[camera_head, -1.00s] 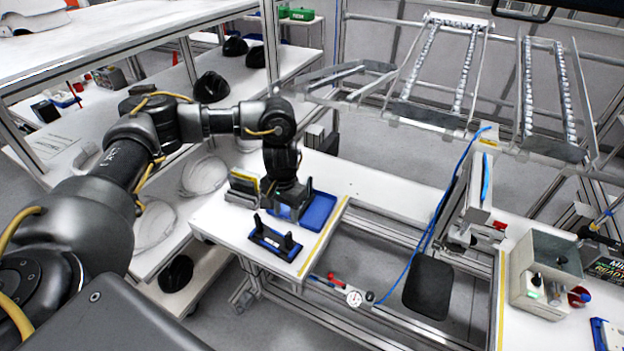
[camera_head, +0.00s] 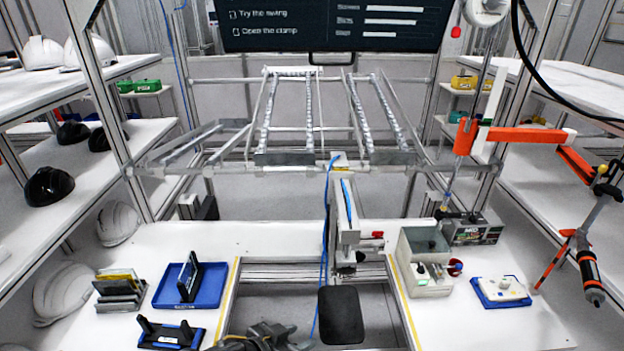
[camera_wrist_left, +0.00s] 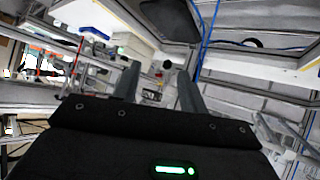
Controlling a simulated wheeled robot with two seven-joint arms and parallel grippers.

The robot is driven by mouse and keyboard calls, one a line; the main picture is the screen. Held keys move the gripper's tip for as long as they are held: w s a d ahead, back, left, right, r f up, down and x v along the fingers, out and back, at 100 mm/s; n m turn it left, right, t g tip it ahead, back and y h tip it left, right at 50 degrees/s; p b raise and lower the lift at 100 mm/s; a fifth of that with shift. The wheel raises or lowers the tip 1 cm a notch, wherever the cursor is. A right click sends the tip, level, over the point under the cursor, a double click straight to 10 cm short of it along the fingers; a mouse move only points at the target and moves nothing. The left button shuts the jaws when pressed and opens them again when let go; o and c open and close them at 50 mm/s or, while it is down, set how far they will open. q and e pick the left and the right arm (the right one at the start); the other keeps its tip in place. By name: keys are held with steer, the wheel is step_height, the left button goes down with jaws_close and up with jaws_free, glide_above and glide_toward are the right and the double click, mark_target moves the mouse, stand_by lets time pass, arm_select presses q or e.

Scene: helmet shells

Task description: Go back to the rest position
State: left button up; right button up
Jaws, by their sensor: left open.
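My left gripper (camera_wrist_left: 158,78) shows in the left wrist view with two dark fingers apart and nothing between them. In the head view only a dark piece of my left arm (camera_head: 262,340) shows at the bottom edge, low in front of the table. My right gripper is in neither view. A dark flat device (camera_head: 189,277) stands upright in the blue tray (camera_head: 215,285) on the left of the table, clear of my gripper.
A blue-based stand (camera_head: 168,334) and a rack of flat plates (camera_head: 119,290) sit near the tray. A grey control box (camera_head: 424,262) and a white part on a blue tray (camera_head: 502,291) are at right. An orange arm (camera_head: 515,135) hangs at right. Shelves flank both sides.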

arm_select(q)
steer(key=s+a+f+n+g+y, duration=0.25)
steer(key=s+a+f+y, duration=0.2)
steer(key=s+a, duration=0.6)
steer(key=s+a+f+n+g+y, duration=0.25)
steer(key=s+a+f, duration=0.25)
steer(key=s+a, duration=0.5)
step_height(320, 180, down, 30)
steer(key=b, duration=0.5)
steer(key=s+a+f+g+b, duration=0.2)
steer(key=s+a+f, duration=0.1)
steer(key=s+f, duration=1.3)
step_height(320, 180, down, 3)
steer(key=shift+s+a+r+y+b, duration=0.15)
steer(key=shift+s+a+y+b, duration=0.15)
steer(key=shift+b, duration=0.1)
